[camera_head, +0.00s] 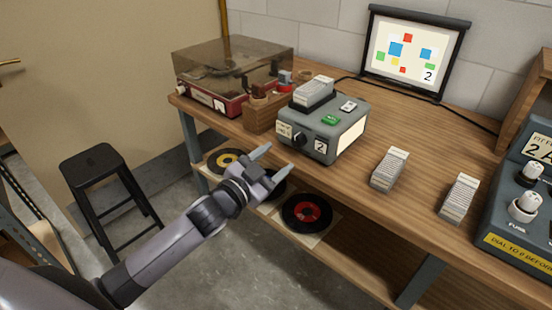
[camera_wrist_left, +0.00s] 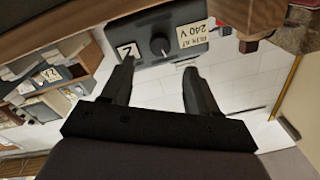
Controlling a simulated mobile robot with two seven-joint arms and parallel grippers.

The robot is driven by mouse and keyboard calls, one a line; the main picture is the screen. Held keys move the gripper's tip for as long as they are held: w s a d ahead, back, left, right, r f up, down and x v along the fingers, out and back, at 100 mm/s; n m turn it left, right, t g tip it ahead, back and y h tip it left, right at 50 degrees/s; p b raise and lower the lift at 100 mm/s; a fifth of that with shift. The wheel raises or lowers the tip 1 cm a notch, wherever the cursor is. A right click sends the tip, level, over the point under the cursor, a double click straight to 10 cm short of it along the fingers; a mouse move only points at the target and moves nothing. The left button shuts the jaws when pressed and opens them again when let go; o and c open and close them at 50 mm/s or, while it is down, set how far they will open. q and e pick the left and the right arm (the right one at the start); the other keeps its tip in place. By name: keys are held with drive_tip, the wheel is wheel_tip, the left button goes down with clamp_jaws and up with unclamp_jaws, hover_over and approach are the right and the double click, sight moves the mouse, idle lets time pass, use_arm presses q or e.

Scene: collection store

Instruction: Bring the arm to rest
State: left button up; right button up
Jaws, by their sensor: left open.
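My left gripper (camera_head: 266,165) is open and empty in the head view, in front of the workbench's front edge. It is just left of and below a grey projector (camera_head: 330,127) with a black dial, a green button and a "2" label. In the left wrist view my open fingers (camera_wrist_left: 157,90) point toward the projector's dial face (camera_wrist_left: 160,47), which appears upside down, with a gap between them. Nothing is between the fingers. My right gripper is in neither view.
The wooden workbench (camera_head: 405,215) carries a record player (camera_head: 225,80), a small wooden box (camera_head: 268,112), slide stacks (camera_head: 389,169) and a grey device (camera_head: 525,195). Records (camera_head: 307,213) lie on the lower shelf. A black stool (camera_head: 95,160) stands left. Open floor lies between.

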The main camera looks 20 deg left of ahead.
use_arm(q)
drive_tip(key=shift+f, duration=0.1)
drive_tip(key=s+f+n+g+y+p, duration=0.1)
drive_tip(key=s+f+n+g, duration=0.2)
drive_tip(key=s+f, duration=0.7)
drive_tip(key=s+f+n+g+y+p, duration=0.1)
drive_tip(key=s+f+n+g+y, duration=0.1)
drive_tip(key=s+f, duration=0.8)
drive_tip(key=s+n+g, duration=0.1)
drive_tip(key=s+g, duration=0.1)
drive_tip(key=s, duration=0.4)
drive_tip(key=shift+f, duration=0.1)
